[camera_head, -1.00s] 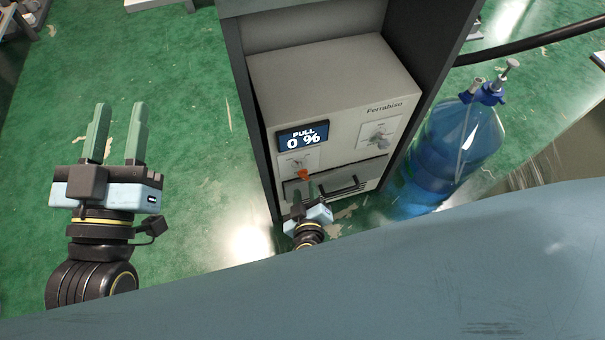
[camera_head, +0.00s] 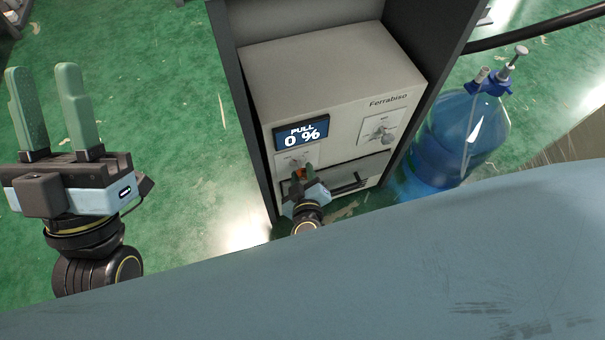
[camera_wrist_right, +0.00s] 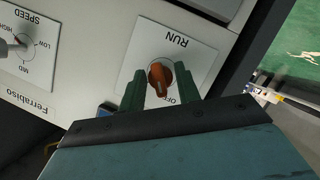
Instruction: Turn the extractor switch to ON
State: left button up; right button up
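The extractor machine (camera_head: 345,85) is a beige box in a dark frame, with a display (camera_head: 301,134) reading "PULL 0 %". Its orange switch knob (camera_wrist_right: 160,77) sits on a white plate (camera_wrist_right: 172,50) marked RUN and OFF, upside down in the right wrist view. My right gripper (camera_wrist_right: 159,88) is open, its green fingers on either side of the knob with small visible gaps; contact is not clear. In the head view this gripper (camera_head: 304,175) partly covers the knob. My left gripper (camera_head: 40,70) is open and empty, left of the machine.
A second dial (camera_head: 381,133), labelled SPEED, is on the machine's right side. A handle bar (camera_head: 348,184) lies below the panel. A blue bottle (camera_head: 455,140) stands right of the machine. Green floor is clear on the left.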

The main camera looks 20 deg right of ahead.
jog(key=shift+c, duration=0.3)
jog(key=c, duration=0.6)
